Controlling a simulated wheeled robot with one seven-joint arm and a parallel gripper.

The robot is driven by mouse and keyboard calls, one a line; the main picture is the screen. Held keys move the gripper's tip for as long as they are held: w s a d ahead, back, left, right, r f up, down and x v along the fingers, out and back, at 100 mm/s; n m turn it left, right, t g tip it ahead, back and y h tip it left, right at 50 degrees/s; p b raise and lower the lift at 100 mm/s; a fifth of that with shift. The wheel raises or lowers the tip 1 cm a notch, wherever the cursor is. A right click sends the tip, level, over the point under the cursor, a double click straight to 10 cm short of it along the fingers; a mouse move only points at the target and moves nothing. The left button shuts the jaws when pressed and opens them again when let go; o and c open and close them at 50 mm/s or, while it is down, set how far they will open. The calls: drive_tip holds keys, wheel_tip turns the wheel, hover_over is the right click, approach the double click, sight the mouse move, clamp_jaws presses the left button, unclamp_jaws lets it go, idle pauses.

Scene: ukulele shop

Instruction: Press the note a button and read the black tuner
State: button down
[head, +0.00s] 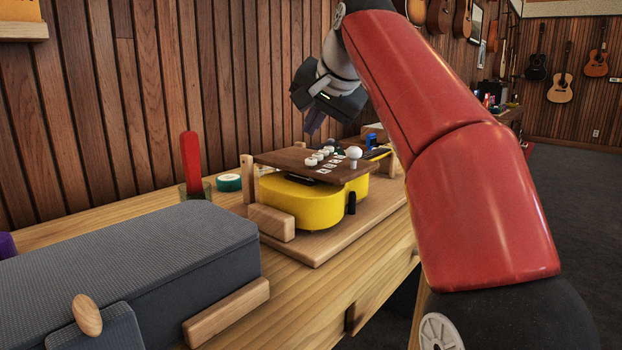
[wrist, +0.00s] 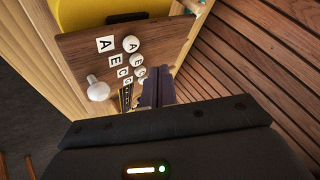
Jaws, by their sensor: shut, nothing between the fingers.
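The note A button (head: 310,161) is a white round button at the near end of a row on a brown wooden board (head: 275,158). In the wrist view the A button (wrist: 131,43) bears an A and sits beside a white A label (wrist: 106,44). My gripper (head: 315,122) is shut and empty, in the air above the board's far side. In the wrist view my fingers (wrist: 157,92) appear beside the G end of the row, away from A. A dark flat piece (head: 299,179) shows at the board's near edge; I cannot tell whether it is the black tuner. No reading is legible.
A white knob (head: 354,152) stands up from the board. A yellow body (head: 300,205) lies under it, with wooden blocks around. A grey case (head: 150,265) fills the near bench. A red-handled item (head: 190,160) and a green roll (head: 229,182) stand left, near the wall.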

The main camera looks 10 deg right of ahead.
drive_tip(key=shift+f+b, duration=0.65)
drive_tip(key=shift+f, duration=0.75)
drive_tip(key=shift+f, duration=0.15)
idle(0.8)
drive_tip(key=shift+f, duration=0.25)
drive_tip(key=shift+f+b, duration=0.55)
drive_tip(key=shift+b, duration=0.1)
idle(0.8)
drive_tip(key=shift+r, duration=0.15)
drive_tip(key=shift+r+p, duration=0.8)
drive_tip(key=shift+p, duration=0.25)
drive_tip(key=shift+r, duration=0.1)
wheel_tip(320, 180, up, 5)
drive_tip(key=p, duration=0.5)
